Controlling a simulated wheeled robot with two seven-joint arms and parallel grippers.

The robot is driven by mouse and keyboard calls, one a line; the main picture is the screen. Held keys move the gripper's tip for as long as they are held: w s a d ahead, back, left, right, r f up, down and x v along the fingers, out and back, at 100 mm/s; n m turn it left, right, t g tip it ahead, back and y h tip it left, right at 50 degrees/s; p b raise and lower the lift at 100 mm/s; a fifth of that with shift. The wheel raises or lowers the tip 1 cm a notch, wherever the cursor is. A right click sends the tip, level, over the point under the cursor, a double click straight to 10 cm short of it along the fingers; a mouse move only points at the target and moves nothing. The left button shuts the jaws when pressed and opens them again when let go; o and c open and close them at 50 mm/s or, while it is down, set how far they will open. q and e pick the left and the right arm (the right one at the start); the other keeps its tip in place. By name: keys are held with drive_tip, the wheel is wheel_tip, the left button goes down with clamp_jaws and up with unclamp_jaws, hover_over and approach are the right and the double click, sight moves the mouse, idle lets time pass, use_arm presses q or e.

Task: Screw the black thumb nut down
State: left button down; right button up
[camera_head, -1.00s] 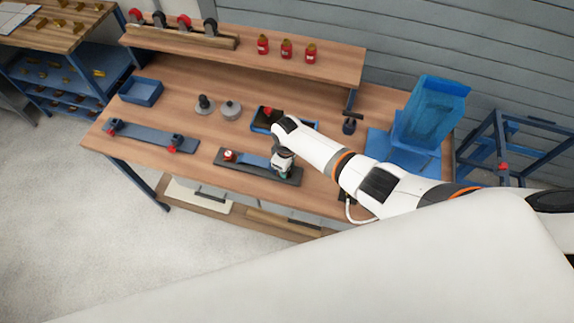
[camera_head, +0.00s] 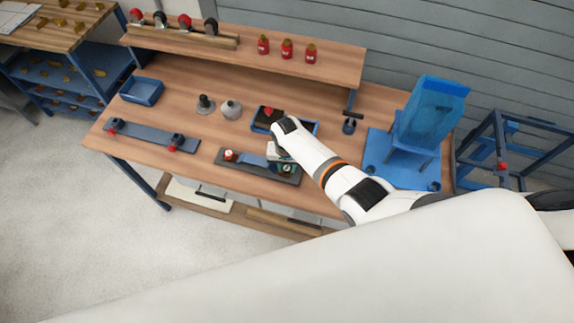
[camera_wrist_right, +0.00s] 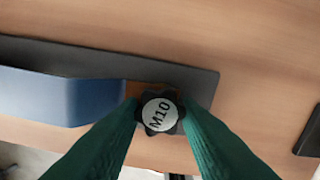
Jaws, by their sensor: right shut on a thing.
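The black thumb nut (camera_wrist_right: 160,112) has a lobed rim and a pale top marked M10. In the wrist view it sits at the right end of a dark base plate (camera_wrist_right: 203,84), next to a blue bar (camera_wrist_right: 60,97). The green fingers of my right gripper (camera_wrist_right: 162,118) are closed on it from both sides. The stud under the nut is hidden. My left gripper is not in view.
A red-and-white knob (camera_head: 230,155) stands at the plate's left end. Behind the arm is a blue tray (camera_head: 259,122). A blue fixture (camera_head: 430,112) stands to the right, and another blue bar with red knobs (camera_head: 140,135) lies left. The table between is clear.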

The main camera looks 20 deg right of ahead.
drive_tip(key=m, duration=0.6)
drive_tip(key=o, duration=0.9)
drive_tip(key=shift+o, duration=0.2)
drive_tip(key=n, duration=0.4)
drive_tip(key=shift+n, duration=0.4)
drive_tip(key=n, duration=0.5)
drive_tip(key=shift+w, duration=0.1)
drive_tip(key=n, duration=0.9)
drive_tip(key=shift+n, duration=0.3)
